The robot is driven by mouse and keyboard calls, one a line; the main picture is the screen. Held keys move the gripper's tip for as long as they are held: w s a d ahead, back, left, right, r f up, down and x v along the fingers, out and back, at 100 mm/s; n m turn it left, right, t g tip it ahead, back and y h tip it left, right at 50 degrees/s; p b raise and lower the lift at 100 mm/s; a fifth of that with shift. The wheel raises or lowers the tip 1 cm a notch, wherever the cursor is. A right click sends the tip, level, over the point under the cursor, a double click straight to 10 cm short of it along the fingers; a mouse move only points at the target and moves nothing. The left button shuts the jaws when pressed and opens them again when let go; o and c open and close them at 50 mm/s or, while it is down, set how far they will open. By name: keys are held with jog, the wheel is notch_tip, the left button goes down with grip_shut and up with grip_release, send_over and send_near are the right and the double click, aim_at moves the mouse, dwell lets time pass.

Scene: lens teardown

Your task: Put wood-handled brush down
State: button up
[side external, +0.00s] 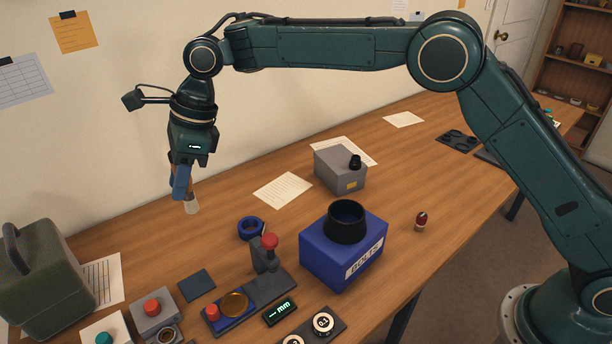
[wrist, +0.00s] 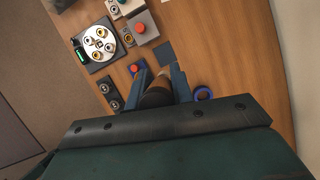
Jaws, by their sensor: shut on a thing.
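The wood-handled brush (side external: 191,206) hangs upright, pale bristles down, under my gripper (side external: 179,188) at the left of the side view. My gripper's blue fingers are shut on its handle. The bristle end shows against the wooden table (side external: 235,212); I cannot tell the exact gap beneath it. In the wrist view the brush (wrist: 157,95) is a brown and dark shape between the two blue fingers (wrist: 160,75). Much of the handle is hidden by the fingers.
A blue ring (side external: 250,228) and a dark square pad (side external: 196,285) lie nearby. A blue bolts box (side external: 325,258), a grey box (side external: 338,172) and a green case (side external: 45,285) stand around. Paper sheets (side external: 283,190) lie behind. Bare table surrounds the spot below the brush.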

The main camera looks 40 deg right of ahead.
jog(key=w+d+m, duration=0.1)
jog(key=w+d, duration=0.2)
jog(key=d, duration=1.1)
jog(key=w+d+m, duration=0.1)
jog(key=w+d, duration=0.3)
jog(key=d, duration=1)
notch_tip(320, 180, down, 16)
jog(key=shift+a+t, duration=0.15)
jog(key=shift+t, duration=0.25)
jog(key=shift+f, duration=2.05)
jog(key=shift+s, duration=0.1)
jog(key=o, duration=1)
jog(key=shift+f, duration=0.1)
